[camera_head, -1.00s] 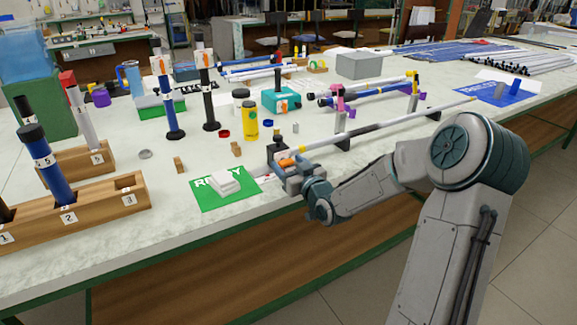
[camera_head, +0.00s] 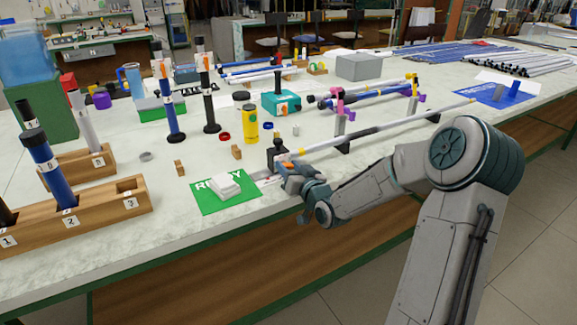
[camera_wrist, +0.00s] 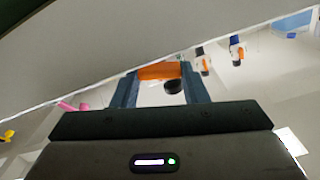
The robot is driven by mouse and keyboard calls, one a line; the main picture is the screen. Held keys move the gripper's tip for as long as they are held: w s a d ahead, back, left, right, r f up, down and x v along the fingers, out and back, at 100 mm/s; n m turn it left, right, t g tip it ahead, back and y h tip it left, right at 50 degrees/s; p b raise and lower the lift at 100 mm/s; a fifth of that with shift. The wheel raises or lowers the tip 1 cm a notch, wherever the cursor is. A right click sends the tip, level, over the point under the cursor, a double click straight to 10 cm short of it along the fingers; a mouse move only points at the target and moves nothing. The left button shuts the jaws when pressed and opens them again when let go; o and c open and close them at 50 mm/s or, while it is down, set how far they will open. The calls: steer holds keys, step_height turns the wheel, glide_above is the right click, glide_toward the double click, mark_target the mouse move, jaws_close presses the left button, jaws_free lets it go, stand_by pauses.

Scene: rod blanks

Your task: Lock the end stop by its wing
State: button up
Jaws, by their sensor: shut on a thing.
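The end stop (camera_head: 279,150) is a dark block with a black knob at the near left end of a long rod (camera_head: 375,130). Its orange wing (camera_head: 287,165) sticks out at the side facing me. My gripper (camera_head: 290,170) is at the wing. In the wrist view the orange wing (camera_wrist: 160,71) lies across between the two blue-grey fingertips (camera_wrist: 160,78), shut on it. A black round part shows just behind the wing there. My fingers and wrist hide the lower side of the end stop in the head view.
A green mat (camera_head: 222,200) with white blocks on it lies left of my gripper. A wooden rack (camera_head: 105,208) stands at the left. The bench's front edge runs below my arm.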

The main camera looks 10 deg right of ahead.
steer(key=shift+m, duration=0.6)
steer(key=o, duration=1)
steer(key=shift+s+d, duration=0.1)
steer(key=shift+s, duration=0.05)
steer(key=p+v, duration=0.1)
steer(key=v, duration=1.2)
steer(key=shift+s+d, duration=0.1)
steer(key=shift+s, duration=0.2)
